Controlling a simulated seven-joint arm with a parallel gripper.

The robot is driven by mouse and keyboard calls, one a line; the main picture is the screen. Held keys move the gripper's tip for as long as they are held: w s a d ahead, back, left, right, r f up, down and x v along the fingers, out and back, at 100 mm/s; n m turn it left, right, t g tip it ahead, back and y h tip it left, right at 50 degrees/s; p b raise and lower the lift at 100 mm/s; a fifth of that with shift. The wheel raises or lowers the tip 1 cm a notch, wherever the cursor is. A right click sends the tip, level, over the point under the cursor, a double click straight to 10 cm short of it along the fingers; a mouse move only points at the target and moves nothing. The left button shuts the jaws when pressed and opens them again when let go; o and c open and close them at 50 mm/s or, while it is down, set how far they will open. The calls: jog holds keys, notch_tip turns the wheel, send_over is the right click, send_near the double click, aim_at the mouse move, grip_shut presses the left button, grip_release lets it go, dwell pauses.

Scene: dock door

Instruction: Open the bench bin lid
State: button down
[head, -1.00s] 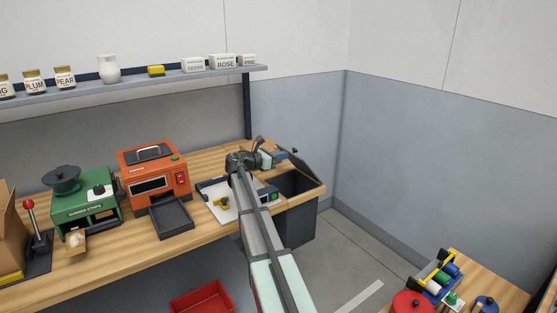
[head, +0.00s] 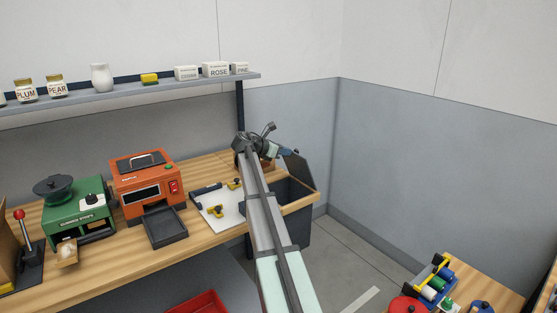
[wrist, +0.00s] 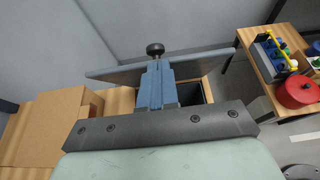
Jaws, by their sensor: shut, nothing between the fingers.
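The dark bench bin (head: 291,192) is set into the right end of the wooden bench, its opening partly showing. Its dark lid (head: 300,170) stands raised and tilted at the bin's back right. In the wrist view the lid (wrist: 108,74) shows as a thin slanted panel with a round black knob (wrist: 155,49) beyond it. My gripper (head: 290,152) is at the lid's upper edge. Its blue fingers (wrist: 155,80) are shut together with nothing between them and overlap the middle of the lid. I cannot tell whether they touch it. My arm hides the bin's left part.
A white board (head: 219,205) with yellow-knobbed clamps lies left of the bin. The orange machine (head: 147,185) and green machine (head: 78,215) stand farther left. A shelf (head: 150,88) with jars runs above. A second table (head: 470,277) with a red pot stands at lower right.

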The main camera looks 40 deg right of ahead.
jog(key=d+r+y, duration=0.3)
jog(key=d+y, duration=0.1)
jog(key=d, duration=0.5)
jog(key=shift+d, duration=0.35)
jog(key=a, duration=0.4)
jog(key=shift+a+r, duration=0.1)
jog(key=shift+a, duration=0.15)
jog(key=d+r+v, duration=0.1)
jog(key=v, duration=0.8)
jog(key=shift+r, duration=0.3)
jog(key=shift+a+f, duration=0.1)
